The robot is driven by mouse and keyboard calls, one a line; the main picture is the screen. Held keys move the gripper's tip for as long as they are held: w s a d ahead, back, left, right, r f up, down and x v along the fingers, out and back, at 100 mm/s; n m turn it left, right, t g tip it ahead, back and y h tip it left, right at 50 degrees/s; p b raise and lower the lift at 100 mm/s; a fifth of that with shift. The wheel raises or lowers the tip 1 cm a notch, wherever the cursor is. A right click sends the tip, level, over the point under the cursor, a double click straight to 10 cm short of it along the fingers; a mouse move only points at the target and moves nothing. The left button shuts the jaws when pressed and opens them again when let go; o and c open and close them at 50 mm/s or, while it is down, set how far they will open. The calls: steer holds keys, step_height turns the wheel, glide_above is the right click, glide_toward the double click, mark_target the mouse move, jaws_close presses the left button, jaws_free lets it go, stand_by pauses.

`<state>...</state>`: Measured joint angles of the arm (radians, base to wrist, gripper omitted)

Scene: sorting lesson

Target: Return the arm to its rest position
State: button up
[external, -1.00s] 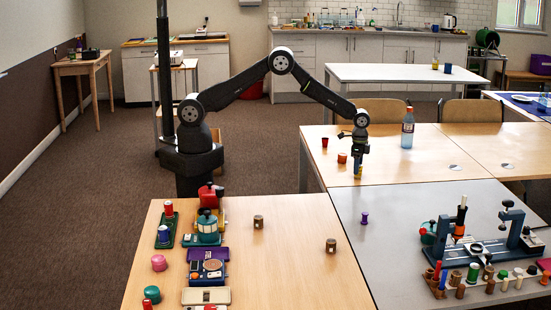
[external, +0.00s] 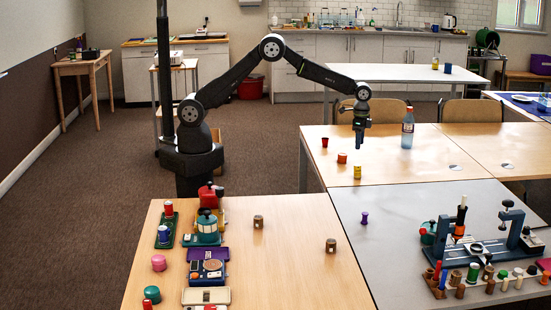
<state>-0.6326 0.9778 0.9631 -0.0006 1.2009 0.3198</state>
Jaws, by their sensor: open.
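My gripper (external: 359,141) hangs in the air above the far wooden table (external: 440,158), pointing down. It is open, and I see nothing between its fingers. Below it, a small yellow cup-like piece (external: 357,171) stands on the table near its front edge, apart from the gripper. My arm reaches from its base at the left, up over an elbow and down to the right.
An orange piece (external: 342,158) and a red piece (external: 325,142) stand near the yellow one. A bottle (external: 407,130) stands to the right of the gripper. The near tables hold a purple piece (external: 364,218), brown pieces (external: 331,245) and a clamp-like apparatus (external: 480,248).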

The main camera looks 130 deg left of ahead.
mark_target(358, 165)
steer(key=shift+f, duration=0.15)
step_height(358, 165, down, 12)
steer(key=shift+r, duration=0.15)
steer(key=shift+w+r, duration=0.1)
steer(key=shift+r, duration=1.75)
steer(key=shift+f, duration=0.1)
